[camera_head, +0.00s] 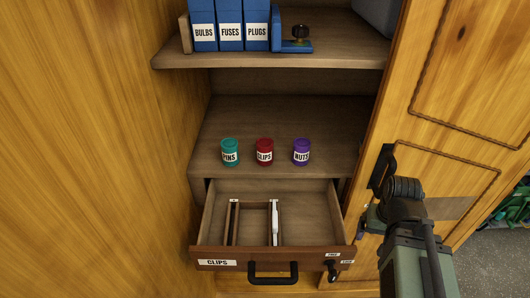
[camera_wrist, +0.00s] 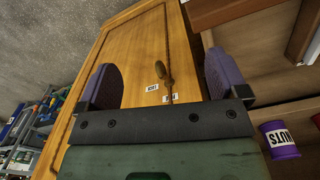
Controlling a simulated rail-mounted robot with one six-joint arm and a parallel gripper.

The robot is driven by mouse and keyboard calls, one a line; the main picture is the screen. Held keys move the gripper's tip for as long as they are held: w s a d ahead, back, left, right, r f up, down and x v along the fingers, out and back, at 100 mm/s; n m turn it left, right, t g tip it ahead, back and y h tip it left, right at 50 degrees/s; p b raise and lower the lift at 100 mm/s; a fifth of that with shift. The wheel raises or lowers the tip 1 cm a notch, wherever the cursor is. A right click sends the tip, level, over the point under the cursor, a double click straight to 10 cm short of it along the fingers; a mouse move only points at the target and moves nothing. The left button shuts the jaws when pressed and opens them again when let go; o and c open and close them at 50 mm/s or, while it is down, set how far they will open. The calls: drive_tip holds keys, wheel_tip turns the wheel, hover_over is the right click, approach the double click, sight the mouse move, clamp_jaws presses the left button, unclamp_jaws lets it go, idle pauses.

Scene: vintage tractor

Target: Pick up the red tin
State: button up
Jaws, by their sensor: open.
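The red tin (camera_head: 264,151) stands upright on the cabinet's lower shelf, its white label reading "CLIPS" or part of it. It is between a teal tin (camera_head: 230,152) labelled "PINS" and a purple tin (camera_head: 301,152) labelled "NUTS". My gripper (camera_wrist: 162,64) is open and empty, its two dark purple pads wide apart in front of the cabinet door. In the head view my arm is at the right, clear of the tins.
An open drawer (camera_head: 218,262) labelled "CLIPS" juts out below the tins, with divider strips inside. Blue boxes (camera_head: 230,28) stand on the upper shelf (camera_head: 270,58). The open wooden door (camera_head: 455,90) bounds the right, the side panel (camera_head: 90,130) the left.

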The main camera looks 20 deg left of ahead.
drive_tip(key=w+a+f+n+t+b, duration=0.1)
drive_tip(key=w+a+n, duration=0.15)
drive_tip(key=a, duration=0.75)
drive_tip(key=n+t+y+b, duration=0.1)
drive_tip(key=n+t+y, duration=0.1)
drive_tip(key=t+y, duration=0.65)
approach(265, 142)
drive_tip(key=a+f+t+h, duration=0.1)
drive_tip(key=w+a+f+t+h+b, duration=0.1)
drive_tip(key=w+a+t+h+b, duration=0.1)
drive_tip(key=a, duration=0.1)
drive_tip(key=shift+f, duration=0.4)
drive_tip(key=shift+w, duration=0.25)
drive_tip(key=b+x, duration=0.2)
drive_tip(key=x, duration=0.3)
drive_tip(key=shift+a+f, duration=0.1)
drive_tip(key=shift+f, duration=0.05)
drive_tip(key=shift+c, duration=0.5)
drive_tip(key=c, duration=1.1)
drive_tip(key=shift+r, duration=0.25)
